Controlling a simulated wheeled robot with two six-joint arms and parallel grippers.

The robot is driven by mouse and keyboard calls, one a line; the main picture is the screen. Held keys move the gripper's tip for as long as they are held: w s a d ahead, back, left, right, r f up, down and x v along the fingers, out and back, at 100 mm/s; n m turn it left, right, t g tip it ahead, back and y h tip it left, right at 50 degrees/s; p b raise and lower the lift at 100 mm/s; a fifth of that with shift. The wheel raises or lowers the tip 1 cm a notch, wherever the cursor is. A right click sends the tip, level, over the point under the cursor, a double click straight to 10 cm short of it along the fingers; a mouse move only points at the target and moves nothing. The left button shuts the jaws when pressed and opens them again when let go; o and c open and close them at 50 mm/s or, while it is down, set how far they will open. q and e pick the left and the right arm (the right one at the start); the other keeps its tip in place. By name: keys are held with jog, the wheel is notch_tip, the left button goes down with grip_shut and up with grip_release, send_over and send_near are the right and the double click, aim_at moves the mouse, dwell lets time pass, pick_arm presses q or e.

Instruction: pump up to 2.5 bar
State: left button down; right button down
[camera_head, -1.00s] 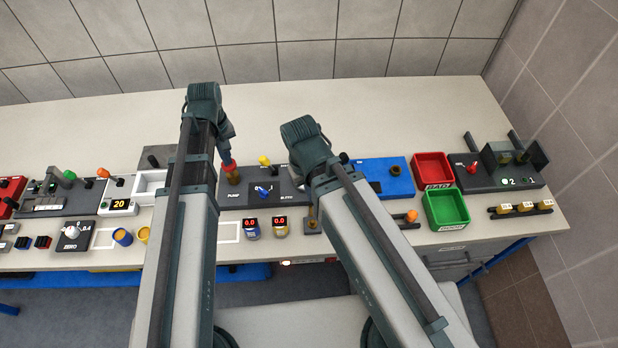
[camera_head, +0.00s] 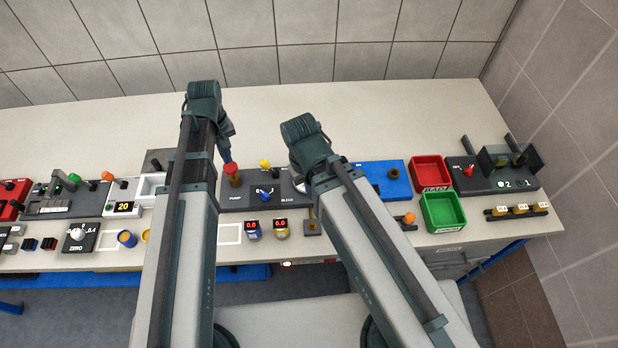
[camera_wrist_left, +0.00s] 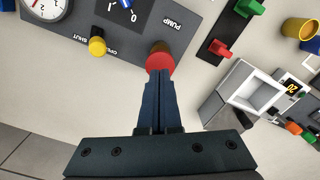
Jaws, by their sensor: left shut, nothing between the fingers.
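The pump panel (camera_head: 288,201) is a dark grey plate labelled PUMP and BLEED. Its red pump knob (camera_head: 231,168) stands on a brass-coloured stem at the panel's left end; the red knob also shows in the left wrist view (camera_wrist_left: 160,62). My left gripper (camera_head: 227,155) is shut and empty, with its fingertips at the knob; I cannot tell whether they touch. Its closed fingers show in the left wrist view (camera_wrist_left: 158,75). A yellow knob (camera_wrist_left: 97,46) marked OPEN and SHUT sits beside it. A round white gauge (camera_wrist_left: 44,8) is cut off. My right gripper is hidden behind its arm.
Two small red displays, left (camera_head: 252,225) and right (camera_head: 281,223), read 0.0 in front of the panel. A blue block (camera_head: 382,176), a red bin (camera_head: 431,164) and a green bin (camera_head: 442,211) stand to the right. The table behind the panels is clear.

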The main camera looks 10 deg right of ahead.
pick_arm(q)
notch_tip(320, 180, up, 4)
jog(key=p, duration=0.3)
jog(key=shift+r, duration=0.1)
dwell(0.3)
jog(key=s+d+f+m+b, duration=0.4)
jog(key=s+d, duration=0.1)
jog(key=s, duration=0.2)
jog(key=s+d+f+m+y+b, duration=0.1)
jog(key=s+d+f+m+b, duration=0.4)
jog(key=s, duration=0.2)
jog(key=shift+s+d+f, duration=0.15)
jog(key=shift+d+f, duration=0.1)
dwell(0.9)
